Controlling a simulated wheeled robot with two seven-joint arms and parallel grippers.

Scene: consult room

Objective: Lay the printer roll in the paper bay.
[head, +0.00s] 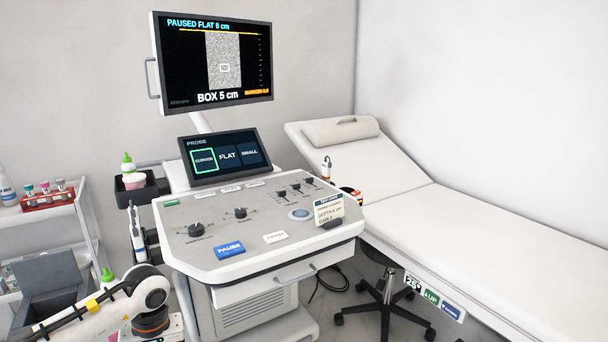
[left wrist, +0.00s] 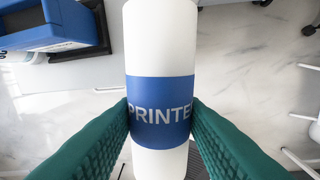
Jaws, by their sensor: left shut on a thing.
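The printer roll (left wrist: 160,50) is a white cylinder with a blue band that reads "PRINTE". It fills the middle of the left wrist view, with its long side running up the picture. My left gripper (left wrist: 160,118) is shut on it, with a green ridged finger on each side of the blue band. In the head view my left arm comes in at the lower left, but its fingers and the roll are out of the picture. I cannot make out the paper bay in either view. My right gripper is not in view.
The ultrasound console (head: 262,229) stands in the middle, with a slotted panel (head: 257,312) low on its front. A couch (head: 470,225) is at the right and a stool (head: 384,300) between them. A blue box (left wrist: 45,25) shows in the wrist view. A shelf cart (head: 50,219) stands at the left.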

